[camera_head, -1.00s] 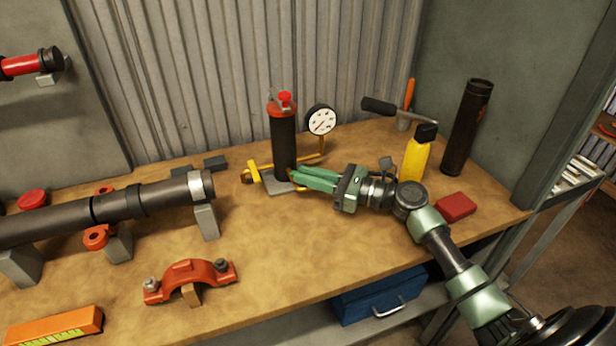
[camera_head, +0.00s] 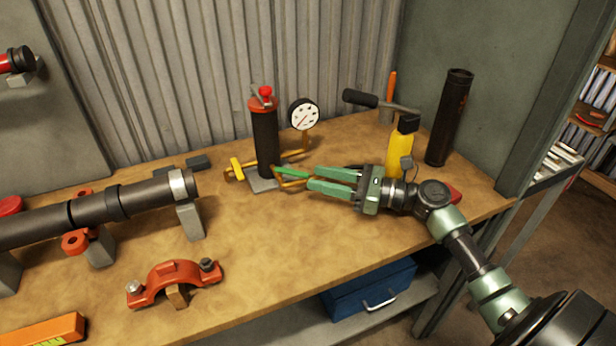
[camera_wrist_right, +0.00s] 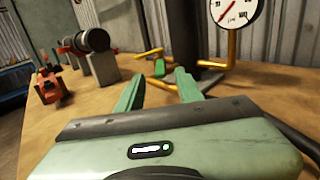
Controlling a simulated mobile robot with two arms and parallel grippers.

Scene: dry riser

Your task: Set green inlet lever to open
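A black cylinder with a red top (camera_head: 264,135) stands upright on a small grey base on the bench. Thin brass pipes run from its foot. The green inlet lever (camera_head: 291,173) sticks out to the right from the low pipework. In the right wrist view the lever (camera_wrist_right: 160,67) appears end-on, just beyond and between the fingertips. My right gripper (camera_head: 313,179) has green fingers, is open and empty, and points left with its tips close to the lever's right end. Whether they touch it I cannot tell. My left gripper is not in view.
A white-faced gauge (camera_head: 304,115) rises behind the lever, and a yellow handle (camera_head: 236,168) is on the left pipe.

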